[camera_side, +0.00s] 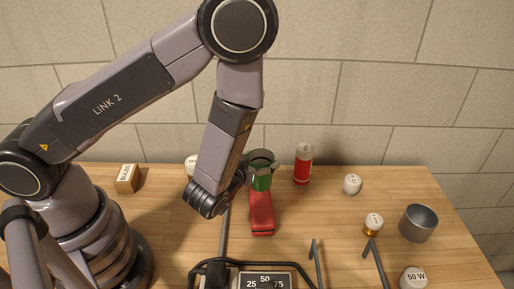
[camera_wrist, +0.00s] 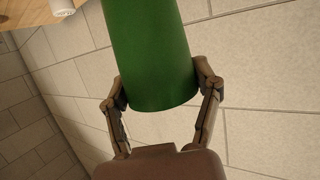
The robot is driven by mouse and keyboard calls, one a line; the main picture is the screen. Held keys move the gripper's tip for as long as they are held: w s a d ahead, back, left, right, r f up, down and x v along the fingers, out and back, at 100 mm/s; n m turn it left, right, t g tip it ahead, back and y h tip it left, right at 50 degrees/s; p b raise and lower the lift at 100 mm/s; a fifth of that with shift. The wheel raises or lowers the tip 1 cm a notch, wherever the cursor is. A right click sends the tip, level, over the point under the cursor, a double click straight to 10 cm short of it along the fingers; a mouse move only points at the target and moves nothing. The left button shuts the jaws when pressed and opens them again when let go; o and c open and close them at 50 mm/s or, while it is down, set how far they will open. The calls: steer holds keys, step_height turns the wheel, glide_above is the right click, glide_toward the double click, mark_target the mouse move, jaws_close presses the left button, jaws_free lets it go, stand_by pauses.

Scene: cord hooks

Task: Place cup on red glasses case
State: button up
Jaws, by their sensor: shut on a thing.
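A green cup (camera_side: 261,180) is between the fingers of my gripper (camera_side: 262,166), near the far end of the red glasses case (camera_side: 261,215). The case lies lengthwise on the wooden table. In the wrist view the green cup (camera_wrist: 152,55) fills the upper middle, with a finger of my gripper (camera_wrist: 163,90) on each side. The gripper is shut on the cup. In the side view the cup overlaps the far end of the case; I cannot tell whether it touches it.
A red can with a pale top (camera_side: 303,164) stands just right of the cup. A grey metal cup (camera_side: 418,223) stands at the right. A small box (camera_side: 127,178) is at the back left.

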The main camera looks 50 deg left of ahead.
mark_target(255, 185)
step_height(255, 185, down, 6)
steer(key=shift+r, duration=0.15)
stand_by(0.3)
steer(key=shift+f, duration=0.2)
steer(key=o, duration=1)
